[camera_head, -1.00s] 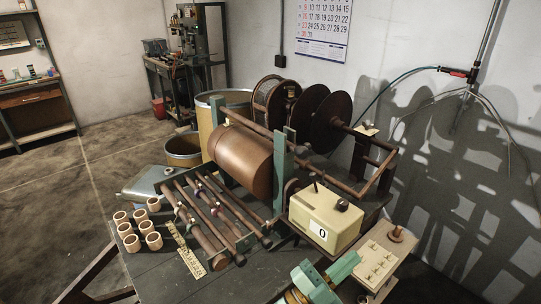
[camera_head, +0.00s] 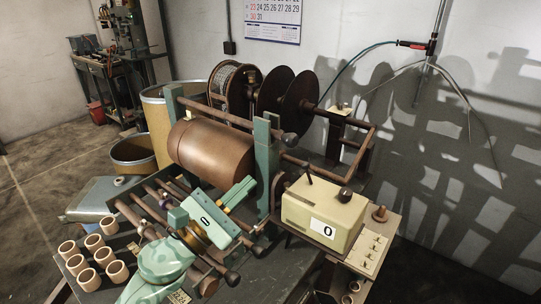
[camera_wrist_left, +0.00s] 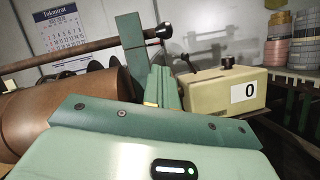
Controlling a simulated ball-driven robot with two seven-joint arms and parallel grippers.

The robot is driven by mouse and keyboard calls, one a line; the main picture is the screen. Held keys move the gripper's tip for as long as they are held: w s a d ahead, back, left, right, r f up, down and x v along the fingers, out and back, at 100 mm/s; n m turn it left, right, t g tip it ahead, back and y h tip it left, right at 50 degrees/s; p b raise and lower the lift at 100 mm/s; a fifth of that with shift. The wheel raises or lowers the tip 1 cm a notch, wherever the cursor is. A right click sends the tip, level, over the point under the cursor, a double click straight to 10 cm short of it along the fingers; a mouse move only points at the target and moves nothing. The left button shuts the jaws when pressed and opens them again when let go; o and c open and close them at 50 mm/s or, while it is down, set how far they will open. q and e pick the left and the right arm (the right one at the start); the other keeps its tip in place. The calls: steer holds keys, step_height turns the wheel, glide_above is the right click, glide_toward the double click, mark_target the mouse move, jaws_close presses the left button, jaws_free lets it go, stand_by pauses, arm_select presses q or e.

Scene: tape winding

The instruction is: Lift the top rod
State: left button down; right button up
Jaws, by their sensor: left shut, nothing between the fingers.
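The top rod (camera_head: 222,115) is a brown bar lying above and behind the copper-coloured drum (camera_head: 205,150), crossing the green right post (camera_head: 264,155). It also crosses the upper left of the left wrist view (camera_wrist_left: 85,52), with its knobbed end just right of the green post (camera_wrist_left: 133,50). My left gripper (camera_head: 240,190) is shut and empty, in front of the drum's lower right side and below the rod, apart from it. In the left wrist view its fingers (camera_wrist_left: 164,86) point toward the post's right side. My right gripper is not in view.
A cream counter box (camera_head: 320,215) marked 0 stands right of the post. Lower rods (camera_head: 150,205) lie under my left arm. Several tan cups (camera_head: 92,250) sit at the table's left. Dark discs (camera_head: 300,103) and a wire reel (camera_head: 235,90) stand behind.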

arm_select(q)
steer(key=p+x, duration=0.1)
steer(key=x, duration=0.9)
steer(key=shift+p, duration=0.3)
